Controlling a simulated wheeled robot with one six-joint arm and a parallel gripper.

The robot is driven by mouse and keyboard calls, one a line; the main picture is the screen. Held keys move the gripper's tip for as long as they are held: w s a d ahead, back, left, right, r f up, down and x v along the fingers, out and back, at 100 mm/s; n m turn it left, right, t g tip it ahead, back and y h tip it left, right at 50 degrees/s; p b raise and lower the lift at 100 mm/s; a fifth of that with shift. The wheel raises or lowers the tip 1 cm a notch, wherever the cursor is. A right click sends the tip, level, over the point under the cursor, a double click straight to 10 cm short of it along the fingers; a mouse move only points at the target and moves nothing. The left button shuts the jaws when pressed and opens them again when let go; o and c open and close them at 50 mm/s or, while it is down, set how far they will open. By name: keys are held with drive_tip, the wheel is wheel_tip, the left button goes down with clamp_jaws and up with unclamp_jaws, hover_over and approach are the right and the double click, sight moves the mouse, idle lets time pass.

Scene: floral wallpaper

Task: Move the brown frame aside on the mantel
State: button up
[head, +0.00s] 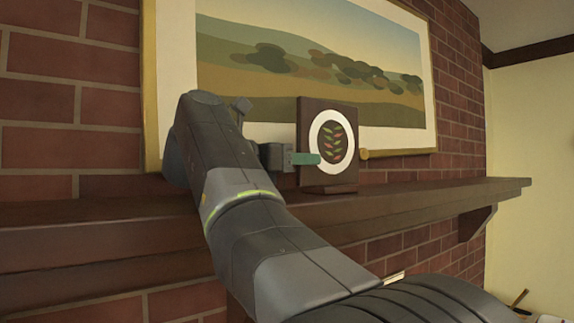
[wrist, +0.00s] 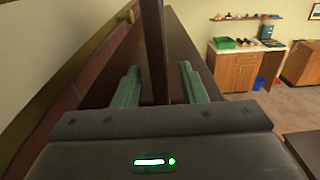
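The brown frame (head: 312,120), with a white ring and a leaf pattern, stands upright on the wooden mantel (head: 420,192). My gripper (head: 310,159) reaches it from the left, one green finger crossing in front of its face; the other finger is hidden behind it. In the wrist view the brown frame (wrist: 154,40) shows edge-on as a dark upright strip between the two fingers of my gripper (wrist: 160,68). The fingers are apart, with a gap visible on each side of the frame.
A large landscape painting (head: 320,65) in a gold frame is on the brick wall right behind. The mantel to the right of the brown frame looks clear up to its end. In the wrist view a wooden cabinet (wrist: 240,70) with a green tray (wrist: 224,43) stands across the room.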

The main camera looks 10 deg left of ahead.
drive_tip(key=shift+b+v, duration=0.65)
drive_tip(key=shift+v, duration=2.75)
